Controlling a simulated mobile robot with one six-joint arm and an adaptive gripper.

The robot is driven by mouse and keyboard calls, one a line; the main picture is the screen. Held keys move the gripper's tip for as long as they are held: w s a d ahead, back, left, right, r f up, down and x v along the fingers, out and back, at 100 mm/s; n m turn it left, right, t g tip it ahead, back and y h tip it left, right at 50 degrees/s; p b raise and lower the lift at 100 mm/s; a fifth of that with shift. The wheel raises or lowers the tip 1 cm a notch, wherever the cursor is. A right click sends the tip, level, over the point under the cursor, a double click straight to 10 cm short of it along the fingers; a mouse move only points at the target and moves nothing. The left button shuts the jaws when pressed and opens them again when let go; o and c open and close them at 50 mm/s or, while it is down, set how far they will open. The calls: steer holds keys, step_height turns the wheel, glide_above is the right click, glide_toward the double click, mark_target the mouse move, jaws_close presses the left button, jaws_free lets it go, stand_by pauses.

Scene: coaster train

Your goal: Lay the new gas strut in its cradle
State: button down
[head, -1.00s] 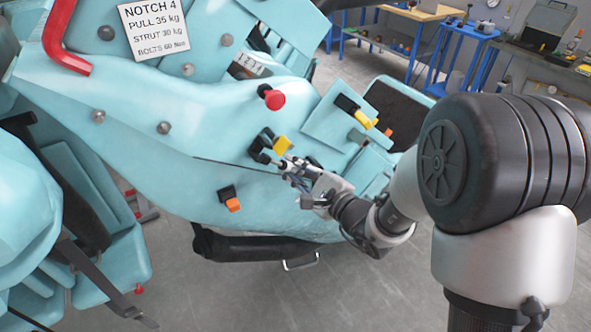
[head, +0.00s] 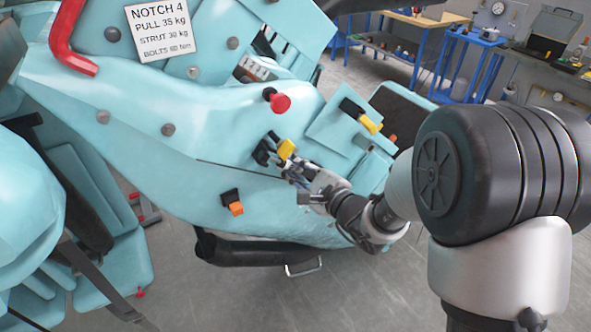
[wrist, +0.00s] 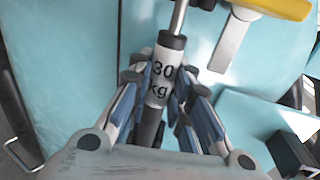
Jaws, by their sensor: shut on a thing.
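My gripper (wrist: 160,98) is shut around the labelled part. In the head view my gripper (head: 293,172) is close to the turquoise side panel, just below a black fitting with a yellow lever (head: 286,148). The yellow lever (wrist: 275,8) shows beside the rod in the wrist view, apart from it.
A red knob (head: 280,102), an orange-latched fitting (head: 232,203) and another yellow-levered fitting (head: 367,121) stick out from the panel. A sign (head: 162,30) reads "STRUT 30 kg". A workbench (head: 428,25) stands at the back. Grey floor is open below.

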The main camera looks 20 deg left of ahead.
steer(key=shift+w+a, duration=0.3)
steer(key=shift+a, duration=0.1)
steer(key=c, duration=1.4)
jaws_free()
steer(key=shift+s+d, duration=0.25)
steer(key=shift+d, duration=0.25)
steer(key=v, duration=1.1)
steer(key=shift+s+a, duration=0.1)
